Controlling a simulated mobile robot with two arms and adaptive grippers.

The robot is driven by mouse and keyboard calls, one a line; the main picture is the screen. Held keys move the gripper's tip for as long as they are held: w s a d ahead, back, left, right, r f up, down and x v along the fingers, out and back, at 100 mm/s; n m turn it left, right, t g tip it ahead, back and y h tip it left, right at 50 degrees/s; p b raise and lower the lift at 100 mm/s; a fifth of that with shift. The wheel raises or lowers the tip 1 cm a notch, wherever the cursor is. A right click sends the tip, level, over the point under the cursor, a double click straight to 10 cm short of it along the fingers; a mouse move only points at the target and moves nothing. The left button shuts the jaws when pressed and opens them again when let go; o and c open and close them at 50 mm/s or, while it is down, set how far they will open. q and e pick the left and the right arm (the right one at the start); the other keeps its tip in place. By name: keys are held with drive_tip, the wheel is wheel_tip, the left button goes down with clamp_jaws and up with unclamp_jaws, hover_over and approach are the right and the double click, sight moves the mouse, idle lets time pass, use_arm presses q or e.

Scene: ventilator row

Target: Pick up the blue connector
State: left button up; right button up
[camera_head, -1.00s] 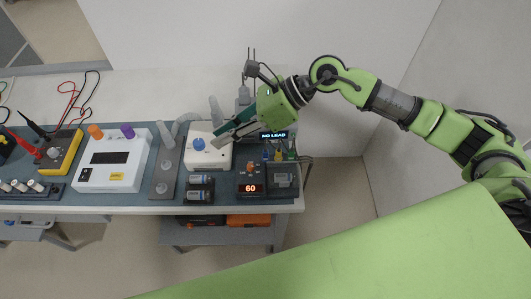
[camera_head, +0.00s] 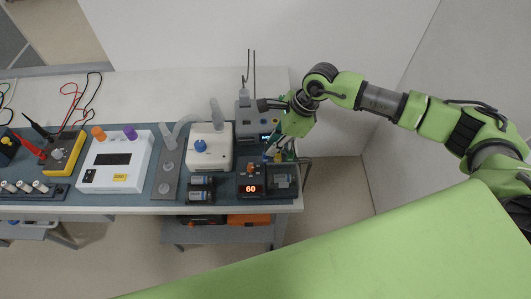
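The small blue connector (camera_head: 265,158) is at the back of the dark box with the red "60" display, at the right end of the bench. My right gripper (camera_head: 270,148) points down just above and behind it, in front of the grey monitor. Its fingers are small and partly lost against the devices, so I cannot tell whether they are open or touch the connector. My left gripper is not in view.
Yellow and green connectors (camera_head: 278,156) sit close to the right of the blue one. The grey monitor (camera_head: 244,122) stands behind, and a white device with a blue knob (camera_head: 210,158) stands to the left. The floor right of the bench is clear.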

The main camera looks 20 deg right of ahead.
drive_tip(key=p+x, duration=0.2)
drive_tip(key=x, duration=0.2)
drive_tip(key=shift+f, duration=0.25)
drive_tip(key=shift+a+f, duration=0.1)
drive_tip(key=shift+f, duration=0.2)
clamp_jaws()
drive_tip(key=shift+r, duration=0.1)
drive_tip(key=shift+w+r, duration=0.1)
drive_tip(key=shift+r, duration=0.4)
drive_tip(key=s+a+r+b, duration=0.5)
drive_tip(key=s+r, duration=0.7)
drive_tip(key=s, duration=0.1)
drive_tip(key=shift+b, duration=0.4)
